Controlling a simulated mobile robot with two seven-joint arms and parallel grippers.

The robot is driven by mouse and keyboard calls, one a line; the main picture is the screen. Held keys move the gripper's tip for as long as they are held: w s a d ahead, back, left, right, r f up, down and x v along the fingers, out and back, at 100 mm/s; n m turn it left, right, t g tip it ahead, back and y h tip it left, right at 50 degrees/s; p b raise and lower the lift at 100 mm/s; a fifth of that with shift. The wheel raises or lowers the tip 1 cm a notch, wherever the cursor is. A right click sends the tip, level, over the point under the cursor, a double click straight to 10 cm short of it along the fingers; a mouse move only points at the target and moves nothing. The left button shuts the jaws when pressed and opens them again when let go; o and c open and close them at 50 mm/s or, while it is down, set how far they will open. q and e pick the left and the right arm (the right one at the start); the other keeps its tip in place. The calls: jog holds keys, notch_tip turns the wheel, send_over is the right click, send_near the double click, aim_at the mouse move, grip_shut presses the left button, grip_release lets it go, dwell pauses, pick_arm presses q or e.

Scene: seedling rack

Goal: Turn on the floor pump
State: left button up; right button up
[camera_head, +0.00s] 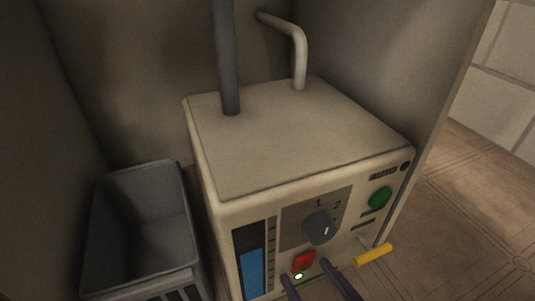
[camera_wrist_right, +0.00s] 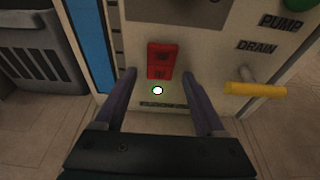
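The pump is a cream box-shaped unit (camera_head: 300,135) with a front control panel. A red rocker switch (camera_head: 304,261) sits low on the panel; it also shows in the right wrist view (camera_wrist_right: 161,60). Just below it a small round light (camera_head: 298,276) glows white with a green rim. My right gripper (camera_wrist_right: 158,75) is open and empty. Its dark fingers stand apart, with the tips low on either side of the red switch, in front of the panel; contact cannot be told. My left gripper is not in view.
A yellow-handled drain lever (camera_head: 374,254) sticks out right of the switch. A dial (camera_head: 320,228) and a green button (camera_head: 380,197) are above. A blue level gauge (camera_head: 252,270) is left. A grey bin (camera_head: 140,165) stands left of the unit. Walls enclose it closely.

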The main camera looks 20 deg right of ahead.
jog(key=shift+s, duration=0.1)
jog(key=p+v, duration=0.3)
jog(key=v, duration=0.6)
jog(key=shift+s, duration=0.3)
jog(key=shift+r, duration=0.15)
